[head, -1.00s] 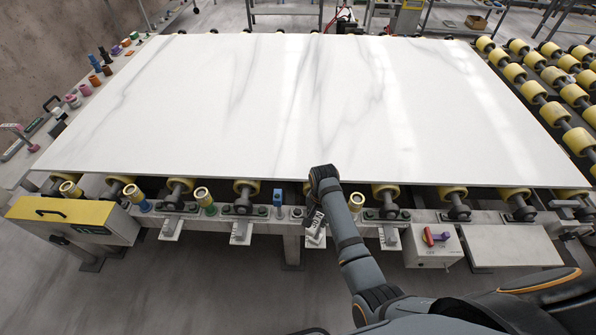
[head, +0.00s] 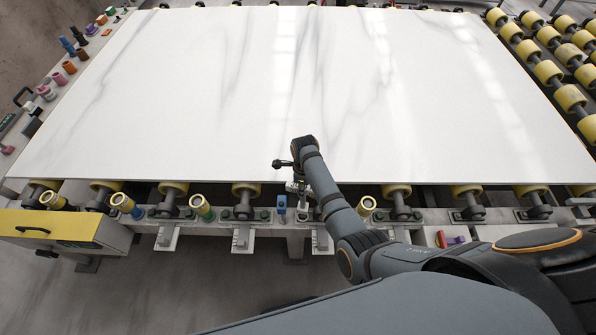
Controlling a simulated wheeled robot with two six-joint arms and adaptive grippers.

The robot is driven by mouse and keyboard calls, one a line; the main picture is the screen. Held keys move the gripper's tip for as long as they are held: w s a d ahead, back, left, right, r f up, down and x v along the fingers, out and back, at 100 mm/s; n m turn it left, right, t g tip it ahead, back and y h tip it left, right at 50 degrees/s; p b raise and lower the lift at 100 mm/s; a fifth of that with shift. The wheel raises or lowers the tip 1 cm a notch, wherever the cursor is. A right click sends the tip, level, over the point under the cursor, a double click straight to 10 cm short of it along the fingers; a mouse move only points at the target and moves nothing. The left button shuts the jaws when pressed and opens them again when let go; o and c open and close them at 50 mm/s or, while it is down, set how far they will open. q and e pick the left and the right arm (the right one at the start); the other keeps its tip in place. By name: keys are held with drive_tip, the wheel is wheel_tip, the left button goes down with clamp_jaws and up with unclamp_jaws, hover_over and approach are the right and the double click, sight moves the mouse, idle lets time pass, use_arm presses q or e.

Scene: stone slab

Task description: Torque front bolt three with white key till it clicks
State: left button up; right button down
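My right arm comes in from the lower right, and its gripper (head: 297,187) is at the slab's front edge, just above the front rail. The fingers are small and partly hidden by the wrist, so I cannot tell whether they are open or shut. A small pale patch shows at the fingers; I cannot make out whether it is the white key. The front rail (head: 345,217) carries several small dark bolts (head: 265,214) between the rollers. I cannot tell which is bolt three. My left gripper is not in view.
The white slab (head: 250,85) covers the rollers. A small blue block (head: 281,205) stands on the rail just left of my gripper. Yellow-rimmed cups (head: 202,207) line the rail. A yellow-topped box (head: 62,227) is at front left; coloured pieces (head: 69,67) lie far left.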

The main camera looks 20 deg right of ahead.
drive_tip(key=shift+w, duration=0.15)
drive_tip(key=shift+s+r, duration=0.55)
drive_tip(key=shift+s, duration=0.2)
drive_tip(key=shift+w+f, duration=0.1)
drive_tip(key=shift+f, duration=0.1)
drive_tip(key=shift+w+f+b, duration=0.25)
drive_tip(key=shift+f+b, duration=0.4)
drive_tip(key=shift+f, duration=0.4)
drive_tip(key=shift+f+b, duration=0.3)
drive_tip(key=shift+f, duration=0.05)
drive_tip(key=shift+s+f, duration=0.1)
drive_tip(key=shift+f, duration=0.25)
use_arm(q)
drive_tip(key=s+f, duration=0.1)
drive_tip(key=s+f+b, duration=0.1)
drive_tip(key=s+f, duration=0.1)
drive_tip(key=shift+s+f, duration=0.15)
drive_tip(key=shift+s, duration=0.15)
use_arm(e)
drive_tip(key=shift+f, duration=0.8)
